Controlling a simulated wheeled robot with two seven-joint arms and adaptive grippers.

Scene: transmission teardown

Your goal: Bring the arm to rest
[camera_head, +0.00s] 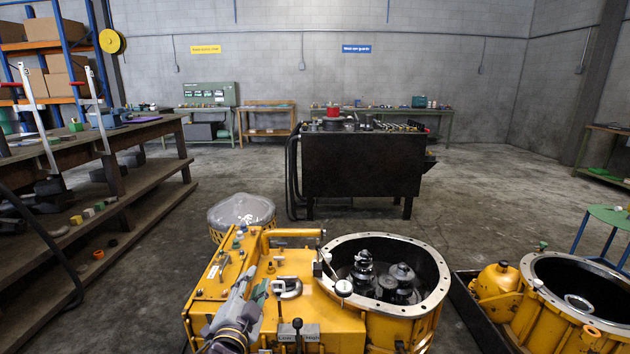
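My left arm comes in from the bottom left over the yellow transmission housing (308,268). My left gripper (258,288) is low over the top of the housing, left of a grey metal shackle-like part (287,287). The gripper is small and seen from behind, so I cannot tell whether its fingers are open or shut, touch the housing or hold anything. My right gripper is not in view.
Dark gear shafts (363,272) stand in the housing's round opening, with a dial gauge (343,287) at its rim. A second yellow housing (542,312) is at right. A wooden bench (150,127) is at left and a black workbench (362,165) is behind. Floor between them is clear.

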